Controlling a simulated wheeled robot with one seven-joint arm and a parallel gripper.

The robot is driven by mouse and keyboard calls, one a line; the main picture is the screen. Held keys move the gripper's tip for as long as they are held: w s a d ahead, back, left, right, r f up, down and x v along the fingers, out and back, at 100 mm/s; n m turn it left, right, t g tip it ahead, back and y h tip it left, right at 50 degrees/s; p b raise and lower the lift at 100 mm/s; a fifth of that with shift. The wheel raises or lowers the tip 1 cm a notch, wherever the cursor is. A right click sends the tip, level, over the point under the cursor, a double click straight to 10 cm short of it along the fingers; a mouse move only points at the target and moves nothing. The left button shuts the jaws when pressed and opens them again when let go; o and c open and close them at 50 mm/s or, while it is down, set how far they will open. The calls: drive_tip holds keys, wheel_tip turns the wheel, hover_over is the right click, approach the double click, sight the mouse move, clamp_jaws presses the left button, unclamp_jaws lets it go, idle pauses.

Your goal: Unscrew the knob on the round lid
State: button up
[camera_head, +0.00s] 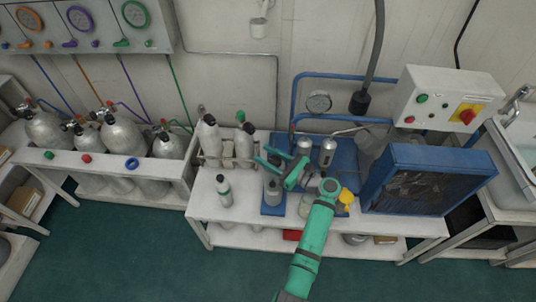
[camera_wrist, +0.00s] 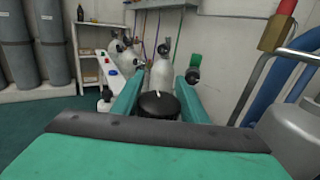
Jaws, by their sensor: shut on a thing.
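My gripper (camera_head: 270,160) reaches left over a small grey canister (camera_head: 272,190) on a blue base (camera_head: 272,209) on the white bench. In the wrist view my green fingers (camera_wrist: 158,92) stand on either side of a round black knob (camera_wrist: 158,105) with a small white mark on top, and are shut on it. The round lid under the knob is hidden by my gripper in both views, so I cannot tell whether the knob sits tight or loose on it.
Silver cylinders (camera_head: 243,145) stand behind and left of the canister. A small bottle (camera_head: 224,190) stands on the bench at left. At right are a yellow item (camera_head: 346,196), a blue-framed unit (camera_head: 425,180) and a control box (camera_head: 445,98). Blue pipes run behind.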

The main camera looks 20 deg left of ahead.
drive_tip(key=shift+s+n+g+y, duration=0.15)
drive_tip(key=shift+n+g, duration=0.5)
drive_tip(key=shift+g, duration=0.35)
drive_tip(key=shift+s+n+g+y, duration=0.15)
drive_tip(key=shift+n+g, duration=0.5)
drive_tip(key=shift+g, duration=0.35)
drive_tip(key=o, duration=1.1)
drive_tip(key=shift+s, duration=0.15)
drive_tip(key=shift+d, duration=0.1)
drive_tip(key=d, duration=1)
drive_tip(key=shift+d, duration=0.3)
